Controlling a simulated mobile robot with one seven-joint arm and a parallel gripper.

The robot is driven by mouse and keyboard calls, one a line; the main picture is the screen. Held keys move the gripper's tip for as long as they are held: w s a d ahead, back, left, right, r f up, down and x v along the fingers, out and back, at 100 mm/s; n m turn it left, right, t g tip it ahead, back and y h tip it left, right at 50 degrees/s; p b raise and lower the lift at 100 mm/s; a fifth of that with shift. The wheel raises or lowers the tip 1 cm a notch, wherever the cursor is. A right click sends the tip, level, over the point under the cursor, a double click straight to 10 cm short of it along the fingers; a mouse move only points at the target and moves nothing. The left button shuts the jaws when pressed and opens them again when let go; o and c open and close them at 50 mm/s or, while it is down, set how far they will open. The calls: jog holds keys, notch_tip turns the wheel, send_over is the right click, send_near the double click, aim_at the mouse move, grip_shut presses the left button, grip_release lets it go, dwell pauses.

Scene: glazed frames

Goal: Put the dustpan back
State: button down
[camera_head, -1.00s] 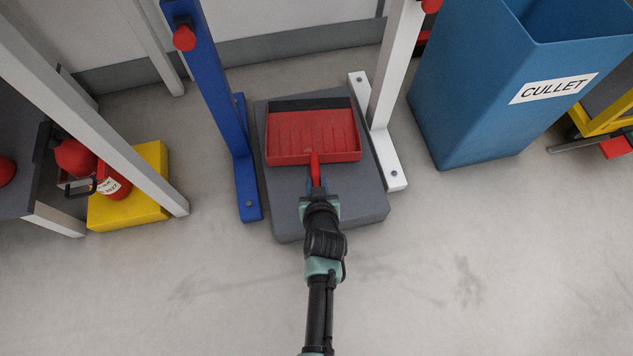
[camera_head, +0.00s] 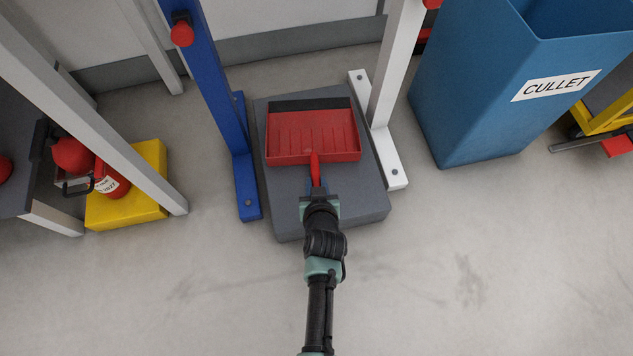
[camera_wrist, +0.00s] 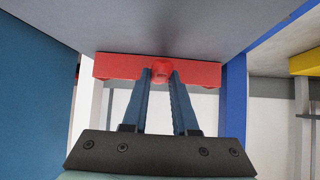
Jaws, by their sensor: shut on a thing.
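The red dustpan (camera_head: 313,135) has a black front lip and a short handle that points towards me. It lies over the grey platform (camera_head: 345,215) between a blue post and a white post. My gripper (camera_head: 317,192) is shut on the handle. In the wrist view, my two blue fingers (camera_wrist: 161,78) close on the round red handle end, with the red rear edge of the dustpan (camera_wrist: 116,66) behind it. I cannot tell if the pan rests on the platform or hovers just above it.
The blue post (camera_head: 213,90) stands close on the left and the white post (camera_head: 392,75) close on the right. A blue CULLET bin (camera_head: 475,110) is further right. A fire extinguisher (camera_head: 112,182) and a yellow block (camera_head: 130,210) are at left. The front floor is clear.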

jog(key=c, duration=0.7)
grip_release()
jog(key=shift+f, duration=0.1)
jog(key=shift+o, duration=0.5)
jog(key=shift+f, duration=0.1)
jog(key=shift+s, duration=0.1)
jog(key=p+v, duration=0.8)
jog(key=v, duration=0.5)
